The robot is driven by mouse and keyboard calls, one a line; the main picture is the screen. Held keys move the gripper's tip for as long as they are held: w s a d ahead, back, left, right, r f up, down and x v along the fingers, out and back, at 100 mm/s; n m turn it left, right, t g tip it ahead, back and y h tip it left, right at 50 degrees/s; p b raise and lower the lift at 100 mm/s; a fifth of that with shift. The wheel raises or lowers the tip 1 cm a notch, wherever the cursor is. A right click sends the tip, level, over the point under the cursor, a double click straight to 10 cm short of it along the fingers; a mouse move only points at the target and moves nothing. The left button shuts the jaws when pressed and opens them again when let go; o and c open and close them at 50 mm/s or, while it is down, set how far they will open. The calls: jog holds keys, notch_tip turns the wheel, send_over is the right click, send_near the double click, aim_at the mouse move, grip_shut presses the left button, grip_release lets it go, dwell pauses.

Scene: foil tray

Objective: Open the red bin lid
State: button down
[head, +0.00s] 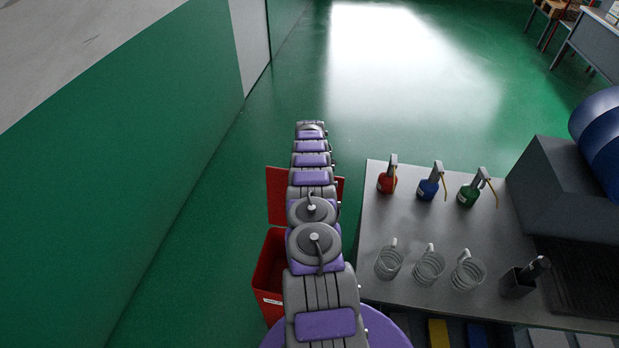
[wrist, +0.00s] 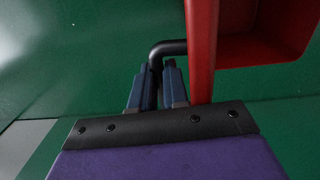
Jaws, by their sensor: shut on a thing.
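The red bin (head: 270,275) stands on the floor, left of the grey table, and my arm covers much of it. Its red lid (head: 278,197) shows behind the bin opening and appears swung up, with the opening uncovered at the left. In the wrist view, the blue fingers of my gripper (wrist: 158,75) are shut around a black bent handle (wrist: 167,47). The handle runs toward a red hollow part (wrist: 201,50), which looks like the lid. In the head view my arm hides the handle, and my fingers cannot be made out.
A green wall (head: 90,180) stands at left.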

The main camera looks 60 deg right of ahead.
jog(key=shift+w+d+r, duration=0.2)
jog(key=shift+w+d, duration=0.1)
jog(key=shift+d, duration=0.05)
jog(key=c, duration=1.1)
grip_release()
jog(key=shift+d, duration=0.1)
jog(key=shift+s+f, duration=0.1)
jog(key=shift+f, duration=0.15)
jog(key=r, duration=0.6)
jog(key=a+r, duration=0.1)
jog(key=r, duration=1)
jog(key=shift+s+a+r, duration=0.2)
jog(key=shift+s+r, duration=0.05)
jog(key=shift+r, duration=0.05)
jog(key=shift+a, duration=0.1)
